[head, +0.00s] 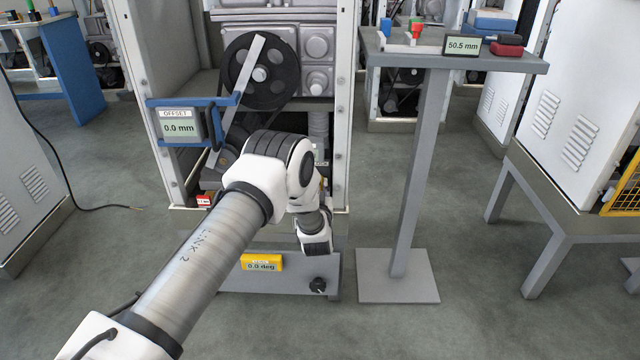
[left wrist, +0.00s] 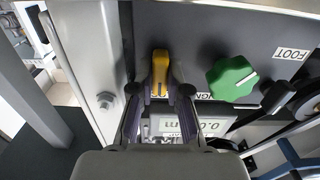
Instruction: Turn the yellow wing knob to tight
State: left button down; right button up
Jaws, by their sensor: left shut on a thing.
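The yellow wing knob (left wrist: 160,66) sits on a dark grey panel (left wrist: 200,30) in the left wrist view. My left gripper (left wrist: 160,92) has one finger on each side of the knob's wing and is shut on it. A label beside the knob is partly hidden by the fingers. The knob's wing lies roughly in line with the fingers. In the head view my left arm reaches into the lower part of the open machine frame (head: 341,110), and my wrist hides the knob and the fingertips. My right gripper is not in view.
A green knob (left wrist: 232,78) and a FOOT label (left wrist: 292,54) are beside the yellow knob. An OFFSET display (head: 180,128) reads 0.0 mm. A yellow display (head: 262,262) reads 0.0 deg. A stand (head: 415,180) is to the right, with clear floor around it.

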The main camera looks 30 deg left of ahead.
pick_arm(q)
jog(key=shift+w+r, duration=0.15)
jog(key=shift+r, duration=0.15)
jog(key=c, duration=1.1)
grip_release()
jog(key=shift+c, duration=0.2)
jog(key=shift+a+f, duration=0.1)
jog(key=shift+f, duration=0.05)
jog(key=shift+f, duration=0.1)
